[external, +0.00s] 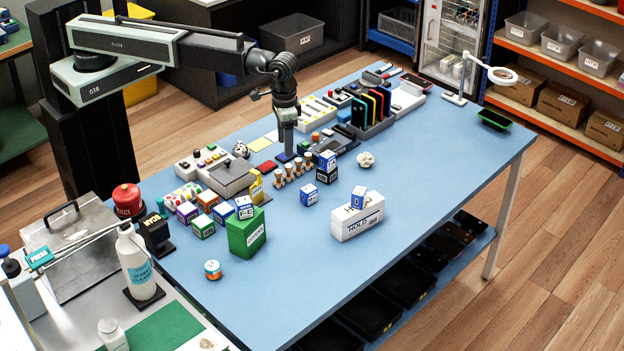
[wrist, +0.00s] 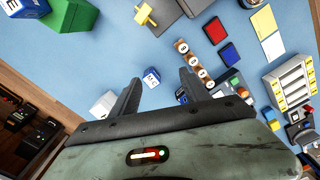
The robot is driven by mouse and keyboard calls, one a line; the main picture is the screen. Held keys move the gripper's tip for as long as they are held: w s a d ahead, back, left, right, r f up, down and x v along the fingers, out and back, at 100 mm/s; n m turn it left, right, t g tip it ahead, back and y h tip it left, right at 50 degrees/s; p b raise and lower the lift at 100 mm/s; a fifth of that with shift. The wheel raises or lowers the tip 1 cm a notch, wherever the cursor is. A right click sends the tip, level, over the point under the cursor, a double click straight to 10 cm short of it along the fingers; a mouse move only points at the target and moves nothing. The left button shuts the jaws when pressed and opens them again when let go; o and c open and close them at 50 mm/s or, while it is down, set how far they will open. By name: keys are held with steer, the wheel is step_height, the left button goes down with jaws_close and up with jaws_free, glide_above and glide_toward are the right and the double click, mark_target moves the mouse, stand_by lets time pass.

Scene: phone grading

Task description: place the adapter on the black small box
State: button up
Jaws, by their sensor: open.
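A small black box (external: 326,176) stands on the blue table, right of the row of cork-topped pieces. A blue-and-white cube (external: 327,160) sits on top of it. I cannot tell which thing is the adapter; another blue-and-white cube (external: 309,195) stands on the bare table in front. My gripper (external: 286,150) hangs over the table, behind and left of the black box. In the wrist view my gripper (wrist: 157,80) has its fingers spread apart. A blue-and-white cube (wrist: 152,77) shows between them, beyond the fingertips, and nothing is gripped. The black box cannot be made out clearly there.
The white HOLD box (external: 358,221) with a cube on it stands at the front right. A green box (external: 247,233) and several coloured cubes stand at the left. The phone rack (external: 372,128) and trays fill the back. The table's front right is clear.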

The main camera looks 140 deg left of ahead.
steer(key=s+d+m, duration=0.6)
steer(key=s+d, duration=0.1)
steer(key=d, duration=0.5)
steer(key=s+d+m, duration=0.6)
steer(key=s+d, duration=0.1)
steer(key=d, duration=0.6)
steer(key=shift+s+d, duration=0.25)
steer(key=shift+d, duration=0.05)
